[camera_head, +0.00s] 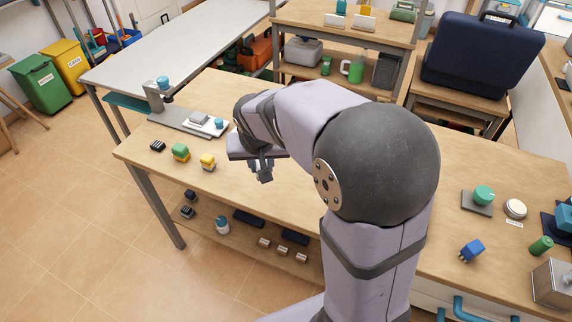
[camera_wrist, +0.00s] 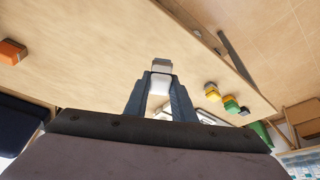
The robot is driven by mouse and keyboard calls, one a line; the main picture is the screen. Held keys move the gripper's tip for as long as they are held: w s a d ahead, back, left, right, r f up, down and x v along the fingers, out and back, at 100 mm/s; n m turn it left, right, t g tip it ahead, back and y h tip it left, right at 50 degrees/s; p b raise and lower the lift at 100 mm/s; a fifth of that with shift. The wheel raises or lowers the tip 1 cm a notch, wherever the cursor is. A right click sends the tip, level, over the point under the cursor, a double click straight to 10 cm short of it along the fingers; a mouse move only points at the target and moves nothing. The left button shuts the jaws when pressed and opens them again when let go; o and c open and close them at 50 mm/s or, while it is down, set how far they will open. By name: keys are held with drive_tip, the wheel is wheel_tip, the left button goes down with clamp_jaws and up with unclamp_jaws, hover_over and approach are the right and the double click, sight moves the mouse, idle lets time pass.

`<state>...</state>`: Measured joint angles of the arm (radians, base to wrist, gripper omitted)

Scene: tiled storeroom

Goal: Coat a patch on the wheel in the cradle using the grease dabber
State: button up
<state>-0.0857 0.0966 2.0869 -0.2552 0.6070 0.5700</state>
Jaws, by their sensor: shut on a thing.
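My gripper (camera_head: 264,176) is over the middle of the wooden bench, pointing down. In the wrist view its two fingers (camera_wrist: 160,88) are closed around a small white piece with a grey end block (camera_wrist: 161,65). This held piece may be the grease dabber, but its type cannot be told for sure. In the head view the hand mostly hides it. Bare bench top lies beyond it in the wrist view. I cannot clearly make out a wheel in a cradle in either view; my arm covers much of the bench in the head view.
An orange block (camera_wrist: 12,52) shows in the wrist view. A blue piece (camera_head: 471,250) stands at right.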

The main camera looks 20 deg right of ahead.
idle(0.4)
drive_tip(key=w+d+r+m+g+h+p, duration=0.1)
drive_tip(key=w+d+m+p, duration=0.15)
drive_tip(key=d, duration=0.75)
drive_tip(key=w+d+r+m+h+p, duration=0.1)
drive_tip(key=w+d+r+m, duration=0.15)
drive_tip(key=d, duration=0.75)
drive_tip(key=s+d+m+g+p, duration=0.1)
drive_tip(key=d+m+p, duration=0.1)
drive_tip(key=d, duration=0.7)
drive_tip(key=s+d+m+p, duration=0.1)
drive_tip(key=s+d+m, duration=0.1)
drive_tip(key=d, duration=0.7)
drive_tip(key=s+d+f+m+g+h+p, duration=0.1)
drive_tip(key=s+d+f+m+p, duration=0.15)
drive_tip(key=s+d, duration=0.9)
drive_tip(key=s+d+f+m+g+p, duration=0.15)
drive_tip(key=s+d+m, duration=0.25)
drive_tip(key=s+d, duration=0.75)
drive_tip(key=s+d+m+p, duration=0.1)
drive_tip(key=s+d, duration=0.2)
drive_tip(key=s, duration=0.2)
drive_tip(key=s+d+m+g+p, duration=0.1)
drive_tip(key=s+d, duration=0.1)
drive_tip(key=s, duration=0.3)
drive_tip(key=shift+s+d+f, duration=0.3)
drive_tip(key=shift+d, duration=0.1)
drive_tip(key=shift+m, duration=0.25)
